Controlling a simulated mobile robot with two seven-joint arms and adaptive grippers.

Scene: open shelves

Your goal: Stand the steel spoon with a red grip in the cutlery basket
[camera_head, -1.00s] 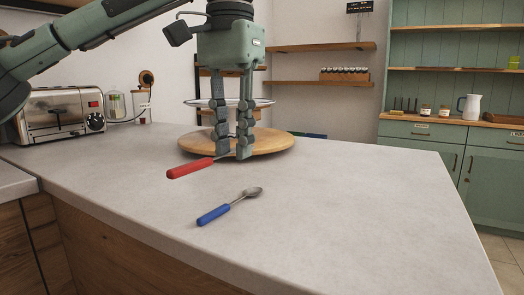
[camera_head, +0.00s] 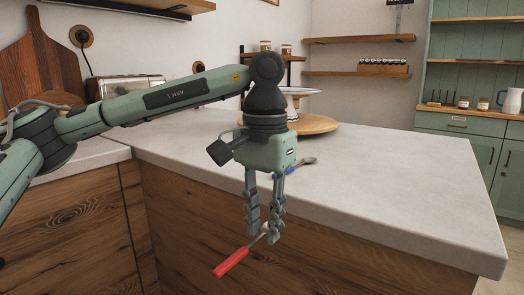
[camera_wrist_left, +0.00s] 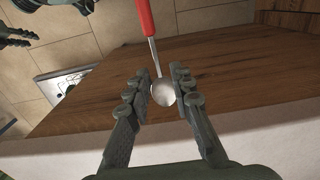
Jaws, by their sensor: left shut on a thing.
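The steel spoon with a red grip (camera_head: 230,263) is in my left gripper (camera_head: 265,238), in front of the counter's wooden face in the head view. Its red grip slopes down to the left, away from the fingers. In the left wrist view the fingertips (camera_wrist_left: 160,82) are shut on its bowl end (camera_wrist_left: 163,94), and the red grip (camera_wrist_left: 146,16) points to the top edge. I cannot make out a cutlery basket for sure.
A blue-gripped spoon (camera_head: 310,161) lies on the pale counter (camera_head: 400,195), partly behind my left gripper. A round wooden board (camera_head: 320,124) with a stand is farther back. In the wrist view, a pale object (camera_wrist_left: 62,84) at left is too small to identify.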

